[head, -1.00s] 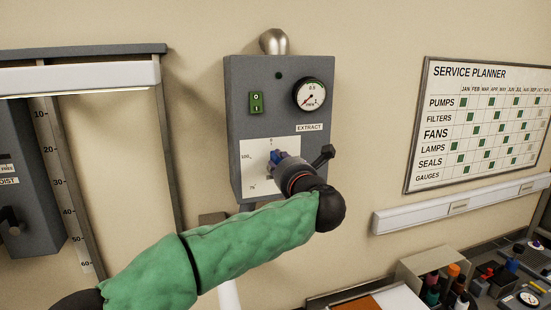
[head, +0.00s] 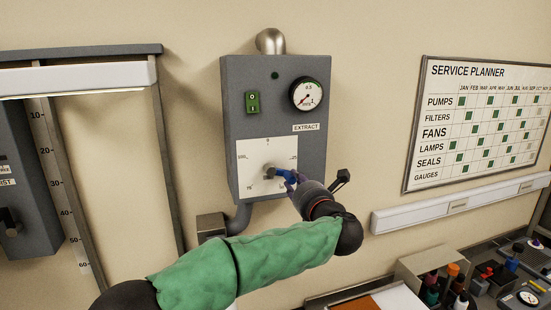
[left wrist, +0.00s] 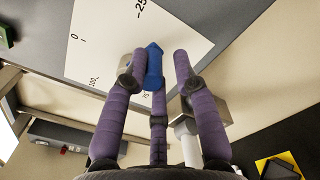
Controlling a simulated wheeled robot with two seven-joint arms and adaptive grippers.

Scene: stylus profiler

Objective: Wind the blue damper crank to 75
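The blue damper crank (head: 284,176) is on a white dial plate (head: 251,158) on the front of the grey extract box. Its arm points right and slightly down from the hub, between the 25 mark and the lower-right mark. The 75 mark is at the plate's lower left. My left gripper (head: 294,183) is at the crank's outer end. In the left wrist view the blue crank (left wrist: 154,66) is between the purple fingers (left wrist: 154,70), close to the left one, with a gap to the right one. My right gripper is not in view.
The grey extract box (head: 235,100) carries a green switch (head: 253,102) and a round gauge (head: 307,95). A pipe and small grey box (head: 211,226) are below it. A service planner (head: 475,125) hangs right, above a bench with bottles (head: 445,285). The wall between is clear.

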